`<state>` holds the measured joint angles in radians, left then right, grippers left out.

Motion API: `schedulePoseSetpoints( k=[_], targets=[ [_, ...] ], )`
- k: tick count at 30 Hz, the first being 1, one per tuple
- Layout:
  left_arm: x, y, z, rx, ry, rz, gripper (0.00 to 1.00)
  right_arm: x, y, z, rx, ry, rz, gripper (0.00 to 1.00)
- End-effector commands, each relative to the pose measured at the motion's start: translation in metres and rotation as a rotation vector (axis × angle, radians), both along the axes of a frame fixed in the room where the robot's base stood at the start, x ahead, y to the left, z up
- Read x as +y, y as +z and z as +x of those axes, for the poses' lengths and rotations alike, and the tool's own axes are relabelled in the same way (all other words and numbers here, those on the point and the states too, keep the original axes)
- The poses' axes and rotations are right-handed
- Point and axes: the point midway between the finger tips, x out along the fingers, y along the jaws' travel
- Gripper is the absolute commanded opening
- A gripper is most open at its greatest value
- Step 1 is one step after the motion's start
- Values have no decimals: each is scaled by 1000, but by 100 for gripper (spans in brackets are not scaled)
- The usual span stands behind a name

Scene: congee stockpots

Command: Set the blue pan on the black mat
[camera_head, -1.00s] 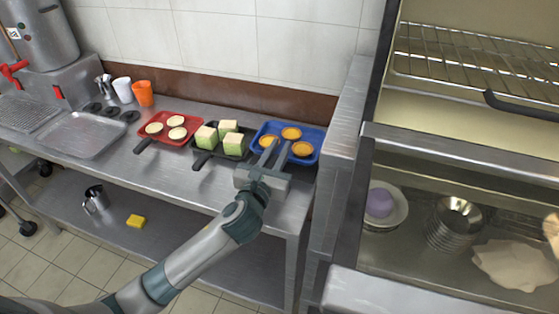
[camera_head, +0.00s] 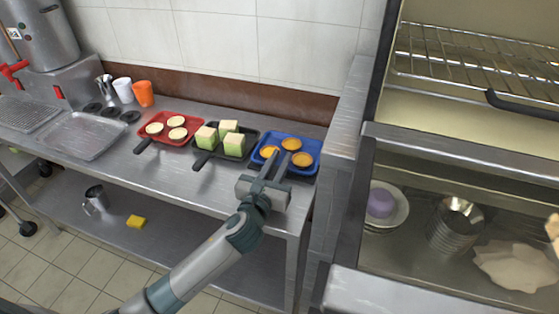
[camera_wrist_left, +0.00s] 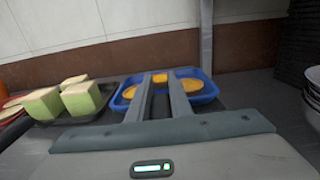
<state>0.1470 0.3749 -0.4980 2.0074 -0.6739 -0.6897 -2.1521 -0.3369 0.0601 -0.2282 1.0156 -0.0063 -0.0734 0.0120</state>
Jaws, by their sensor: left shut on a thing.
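The blue pan (camera_head: 318,148) holds three orange-yellow round pieces and is at the right end of the steel counter. My left gripper (camera_head: 279,162) reaches it from the front, its fingers over the pan's near side and shut on the pan. In the left wrist view the blue pan (camera_wrist_left: 211,88) lies ahead of my fingers (camera_wrist_left: 161,88); its handle is hidden. I cannot tell whether it touches the counter. I cannot make out a black mat for certain; three black discs (camera_head: 112,112) lie at the counter's left.
A black pan (camera_head: 207,157) with green cubes stands just left of the blue pan, and a red pan (camera_head: 157,137) beyond it. Cups (camera_head: 143,94) and a steel tray (camera_head: 82,136) are farther left. A steel cabinet (camera_head: 345,150) rises close on the right. The counter's front strip is clear.

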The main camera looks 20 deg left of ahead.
Motion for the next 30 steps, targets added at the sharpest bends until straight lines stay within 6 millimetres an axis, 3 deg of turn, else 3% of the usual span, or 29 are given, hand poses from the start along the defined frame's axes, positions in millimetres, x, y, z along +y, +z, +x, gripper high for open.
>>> schedulePoseSetpoints(
  k=[2,3,5,20,30],
  targets=[
    [0,1,0,-3,0,0,0,0,0,0,0,0,0,31],
    [0,-1,0,0,0,1,23,1,0,0,-1,0,0,31],
    [0,0,0,0,0,0,37,1,0,0,-1,0,0,31],
    [0,0,-7,0,0,1,37,0,-1,-1,0,0,0,31],
    [2,-2,-56,1,-2,1,37,4,5,15,-43,-1,11,31]
  ],
)
